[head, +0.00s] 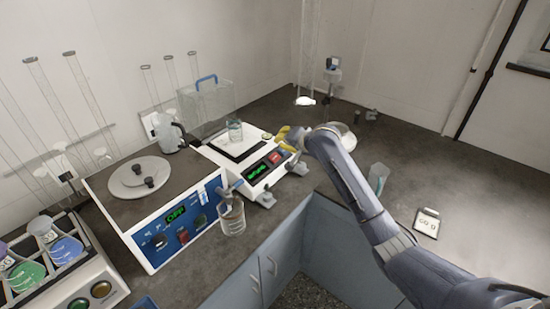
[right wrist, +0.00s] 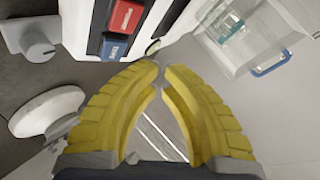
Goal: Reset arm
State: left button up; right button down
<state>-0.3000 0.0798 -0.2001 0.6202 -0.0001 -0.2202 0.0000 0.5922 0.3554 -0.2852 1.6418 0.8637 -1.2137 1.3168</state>
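My right arm reaches in from the lower right in the head view. Its yellow gripper (head: 290,137) hangs over the right side of the white balance (head: 250,182). In the right wrist view the two yellow fingers (right wrist: 162,72) curve together and meet at the tips, with nothing visible held between them. A small round piece (right wrist: 152,47) shows just beyond the tips; it also appears on the balance in the head view (head: 267,137). My left gripper is not in view.
A boxy device (head: 150,205) with a round lid and green display stands left of the balance. A beaker (head: 232,219) is at its front right corner. A clear box with a blue handle (head: 206,80) stands behind. At right are a glass (head: 378,179), a card (head: 427,222) and open counter.

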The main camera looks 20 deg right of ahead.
jog(key=shift+s+d+r, duration=0.1)
jog(key=shift+s+r, duration=0.05)
jog(key=shift+r, duration=0.25)
